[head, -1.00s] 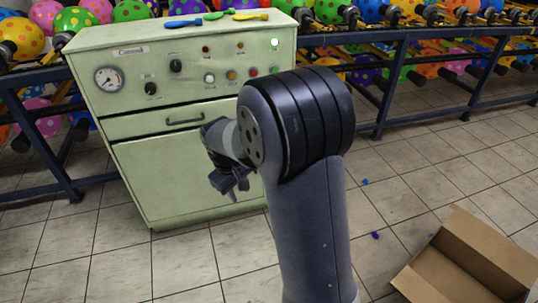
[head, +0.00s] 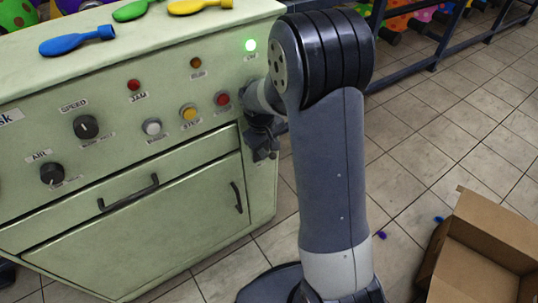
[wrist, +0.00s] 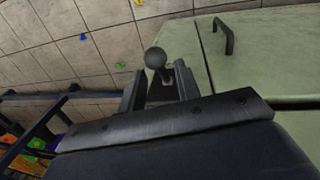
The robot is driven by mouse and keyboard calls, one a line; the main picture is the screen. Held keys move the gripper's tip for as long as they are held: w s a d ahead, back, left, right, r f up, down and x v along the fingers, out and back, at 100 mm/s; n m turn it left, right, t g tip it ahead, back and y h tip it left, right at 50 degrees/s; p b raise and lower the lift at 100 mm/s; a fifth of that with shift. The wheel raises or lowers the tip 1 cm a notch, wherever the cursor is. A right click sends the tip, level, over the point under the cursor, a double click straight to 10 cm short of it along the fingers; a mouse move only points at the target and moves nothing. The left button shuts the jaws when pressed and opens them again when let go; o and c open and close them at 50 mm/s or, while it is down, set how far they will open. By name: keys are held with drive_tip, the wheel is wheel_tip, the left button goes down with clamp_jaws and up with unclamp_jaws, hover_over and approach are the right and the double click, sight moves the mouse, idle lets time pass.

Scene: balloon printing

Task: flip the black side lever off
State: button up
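The black side lever shows in the wrist view as a dark rod with a round ball knob (wrist: 155,58), beside the pale green cabinet (wrist: 262,60). My gripper (wrist: 158,72) has its two fingers apart, one on each side of the lever. I cannot tell whether either finger touches it. The lever cannot be made out there; my gripper and arm cover that area.
Blue, green and yellow balloons (head: 80,41) lie on the cabinet top. The front has knobs, coloured buttons, a drawer handle (head: 128,193) and a door handle (head: 237,198). An open cardboard box (head: 480,250) stands on the floor at right. A rack (head: 440,55) runs behind.

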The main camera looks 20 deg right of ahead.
sight(269, 155)
drive_tip(key=shift+w+d+f, duration=0.1)
drive_tip(key=shift+d+f, duration=0.05)
drive_tip(key=shift+f, duration=0.7)
drive_tip(key=shift+w+d+f, duration=0.1)
drive_tip(key=shift+f, duration=0.75)
drive_tip(key=shift+s, duration=0.1)
clamp_jaws()
